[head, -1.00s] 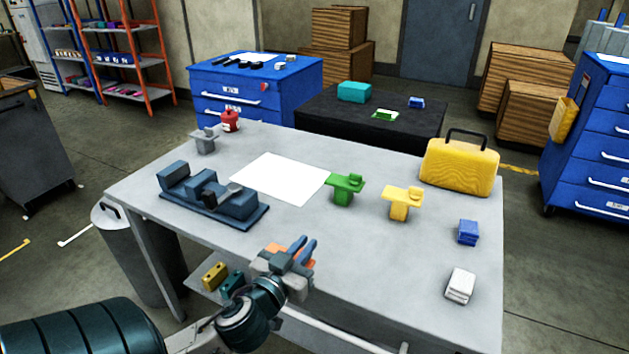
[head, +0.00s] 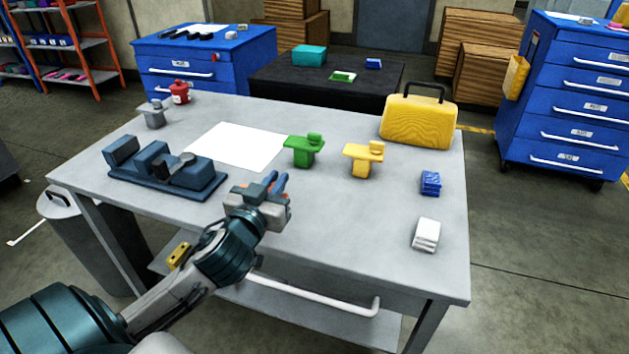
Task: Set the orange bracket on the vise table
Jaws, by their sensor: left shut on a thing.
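My left gripper (head: 277,184) comes in from the lower left and is above the front part of the grey vise table (head: 330,240). It is shut on the orange bracket (head: 286,193), of which only small orange bits show around the fingers. The rest of the bracket is hidden by the gripper. The blue-grey vise (head: 165,170) stands on the table's left part, to the left of the gripper. My right gripper is not in view.
A white sheet (head: 236,146) lies mid-table. A yellow case (head: 417,120), blue stack (head: 430,183) and white stack (head: 426,235) are at right. The front-middle tabletop is clear.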

